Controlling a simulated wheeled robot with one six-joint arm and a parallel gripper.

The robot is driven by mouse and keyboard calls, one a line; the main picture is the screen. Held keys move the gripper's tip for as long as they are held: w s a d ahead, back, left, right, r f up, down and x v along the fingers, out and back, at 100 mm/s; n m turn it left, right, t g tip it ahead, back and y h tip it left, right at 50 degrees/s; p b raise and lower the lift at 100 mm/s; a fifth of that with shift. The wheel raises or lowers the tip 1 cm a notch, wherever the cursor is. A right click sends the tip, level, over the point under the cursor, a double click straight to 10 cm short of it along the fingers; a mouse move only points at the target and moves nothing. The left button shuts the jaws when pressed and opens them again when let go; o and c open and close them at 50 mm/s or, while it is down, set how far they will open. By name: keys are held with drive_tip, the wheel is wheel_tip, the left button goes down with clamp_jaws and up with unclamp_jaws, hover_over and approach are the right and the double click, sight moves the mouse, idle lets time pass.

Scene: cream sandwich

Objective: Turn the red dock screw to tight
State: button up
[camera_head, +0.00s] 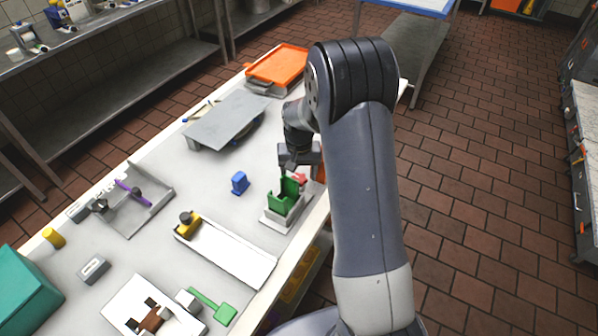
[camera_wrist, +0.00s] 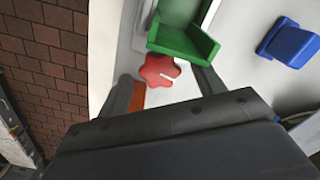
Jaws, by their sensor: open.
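The red dock screw (camera_wrist: 158,69) is a lobed red knob with a pale slot mark, seen from above in the wrist view. In the head view only a bit of the red screw (camera_head: 301,178) shows beside the green dock part (camera_head: 284,196), which stands on a pale base. My gripper (camera_wrist: 165,90) is open, with one finger to each side of the screw in the wrist view. The fingers appear apart from the screw; their height over it is hard to tell. In the head view my gripper (camera_head: 296,168) is just above the dock, partly covering the screw.
The green bracket (camera_wrist: 185,42) stands close against the screw. A blue block (camera_head: 239,183) is to the left. A white tray with a yellow slider (camera_head: 188,227), a grey raised plate (camera_head: 226,120) and an orange tray (camera_head: 277,66) are on the table. The table's edge is near the dock's right side.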

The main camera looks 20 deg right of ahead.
drive_tip(key=c, duration=1)
drive_tip(key=shift+o, duration=0.2)
drive_tip(key=shift+m+b, duration=0.3)
drive_tip(key=shift+m, duration=0.1)
drive_tip(key=shift+f+m+b, duration=0.1)
drive_tip(key=shift+m+b, duration=0.55)
drive_tip(key=shift+m, duration=0.45)
drive_tip(key=m+b, duration=0.1)
drive_tip(key=m, duration=0.3)
drive_tip(key=shift+b, duration=0.4)
drive_tip(key=m+b, duration=0.1)
drive_tip(key=m, duration=0.3)
drive_tip(key=shift+m, duration=0.4)
drive_tip(key=shift+m+b, duration=0.4)
drive_tip(key=shift+m, duration=1.5)
